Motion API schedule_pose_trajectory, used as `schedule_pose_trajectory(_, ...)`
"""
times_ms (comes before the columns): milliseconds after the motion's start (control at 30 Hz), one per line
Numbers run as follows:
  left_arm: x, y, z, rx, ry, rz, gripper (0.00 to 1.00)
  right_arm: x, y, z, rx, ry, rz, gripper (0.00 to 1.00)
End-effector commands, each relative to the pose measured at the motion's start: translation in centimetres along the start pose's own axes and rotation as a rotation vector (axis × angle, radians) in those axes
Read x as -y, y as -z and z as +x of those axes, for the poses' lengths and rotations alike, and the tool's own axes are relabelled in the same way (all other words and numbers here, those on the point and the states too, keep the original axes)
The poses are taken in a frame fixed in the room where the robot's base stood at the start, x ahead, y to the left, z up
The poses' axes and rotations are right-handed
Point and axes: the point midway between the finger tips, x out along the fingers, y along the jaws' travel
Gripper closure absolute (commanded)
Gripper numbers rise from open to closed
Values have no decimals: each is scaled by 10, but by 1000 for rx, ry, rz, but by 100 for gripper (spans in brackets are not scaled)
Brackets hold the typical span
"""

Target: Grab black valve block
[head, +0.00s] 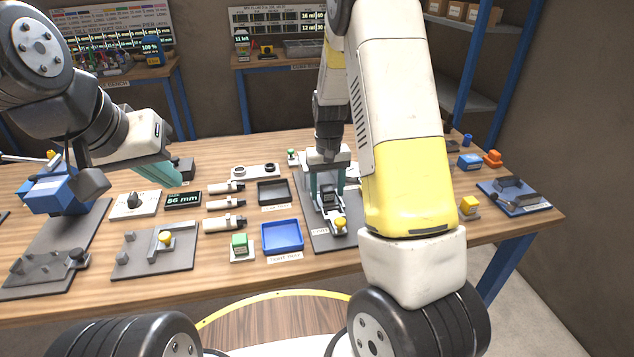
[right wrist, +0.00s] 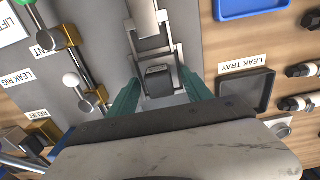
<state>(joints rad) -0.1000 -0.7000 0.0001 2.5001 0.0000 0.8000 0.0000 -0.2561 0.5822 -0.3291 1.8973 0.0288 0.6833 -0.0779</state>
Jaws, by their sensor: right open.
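The black valve block (head: 328,199) sits in a pale metal fixture on a grey plate on the table. In the right wrist view the dark block (right wrist: 160,82) lies between my right gripper's teal fingers. My right gripper (head: 328,187) points down over it, fingers apart on either side; its fingers also show in the right wrist view (right wrist: 159,88). I see a gap between fingers and block, so it is not gripped. My left gripper (head: 160,174) hangs over the left of the table, and its finger gap cannot be made out.
A blue tray (head: 282,236) and a dark leak tray (head: 273,192) lie left of the fixture. In the right wrist view, a rod with a white ball knob (right wrist: 71,80) stands left of the block. A green button box (head: 241,246) and a grey latch plate (head: 155,252) lie further left.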

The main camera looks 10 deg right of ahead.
Motion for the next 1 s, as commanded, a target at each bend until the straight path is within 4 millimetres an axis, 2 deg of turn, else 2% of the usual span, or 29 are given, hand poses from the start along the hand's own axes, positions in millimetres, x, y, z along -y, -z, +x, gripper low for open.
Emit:
schedule_pose_trajectory(167,0,0,0,0,0,0,100,0,0,0,0,0,0,42)
schedule_pose_trajectory(467,0,0,0,0,0,0,100,0,0,0,0,1,0,99)
schedule_pose_trajectory(833,0,0,0,0,0,0,100,0,1,-4,-2,1,0,100)
schedule_pose_trajectory(1000,0,0,0,0,0,0,100,1,1,-28,-5,2,0,100)
